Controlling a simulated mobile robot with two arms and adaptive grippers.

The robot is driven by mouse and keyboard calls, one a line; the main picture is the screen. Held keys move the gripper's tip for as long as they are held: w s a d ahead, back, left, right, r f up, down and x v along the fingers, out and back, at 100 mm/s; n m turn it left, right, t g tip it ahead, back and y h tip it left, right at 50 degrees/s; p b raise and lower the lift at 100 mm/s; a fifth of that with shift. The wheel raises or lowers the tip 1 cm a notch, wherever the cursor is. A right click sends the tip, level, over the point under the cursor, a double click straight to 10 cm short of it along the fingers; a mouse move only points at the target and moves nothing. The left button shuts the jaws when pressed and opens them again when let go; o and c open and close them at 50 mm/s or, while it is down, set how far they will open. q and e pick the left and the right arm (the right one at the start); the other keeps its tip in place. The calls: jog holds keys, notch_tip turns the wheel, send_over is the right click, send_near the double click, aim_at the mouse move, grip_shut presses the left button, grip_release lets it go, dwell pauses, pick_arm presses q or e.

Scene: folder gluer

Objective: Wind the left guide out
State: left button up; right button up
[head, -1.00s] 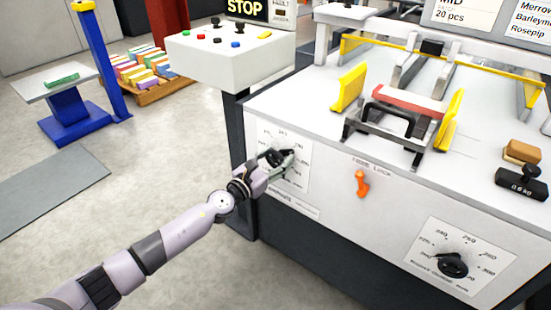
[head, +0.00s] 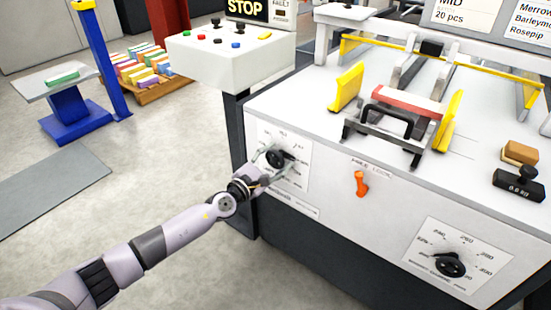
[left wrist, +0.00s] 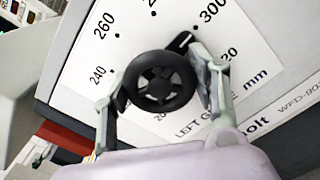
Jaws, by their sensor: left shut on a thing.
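The black left guide handwheel (head: 275,158) is on a white dial plate (head: 297,147) on the machine's front. My left gripper (head: 279,165) is shut on the wheel, one finger on each side of the rim. The yellow left guide (head: 347,87) stands upright on the machine top, left of a red-topped block (head: 408,101). The yellow right guide (head: 449,120) stands to its right. My right gripper is not in view.
An orange lock lever (head: 361,183) points down to the right of the dial. A second black knob (head: 450,264) is at lower right. A control box (head: 232,59) with buttons stands at the left. A black weight (head: 519,184) lies on the machine top.

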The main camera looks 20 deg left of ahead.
pick_arm(q)
jog(key=shift+f, duration=0.15)
jog(key=o, duration=1.2)
jog(key=v, duration=1.2)
